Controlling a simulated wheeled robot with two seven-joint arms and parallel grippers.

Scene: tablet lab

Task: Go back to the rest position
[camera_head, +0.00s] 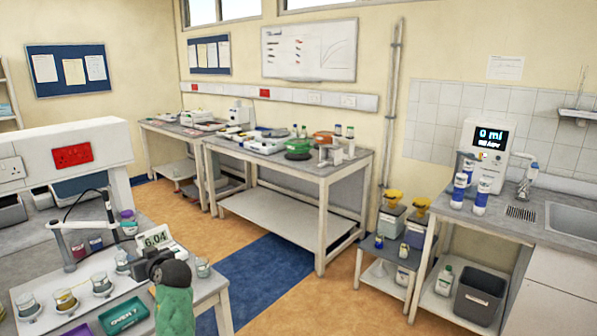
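My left gripper (150,268) shows at the lower left of the head view, dark, at the end of my green-sleeved arm. It is over the white bench (212,284) near a small meter (153,240) reading 6.04. Its fingers are small and partly hidden, so I cannot tell if they are open or shut or hold anything. My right gripper is not in view.
On the near bench stand several small beakers (102,285), a green tray (124,315) and a white jointed electrode arm (85,227). A glass (203,267) stands just right of my gripper. The blue floor strip (262,285) is clear.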

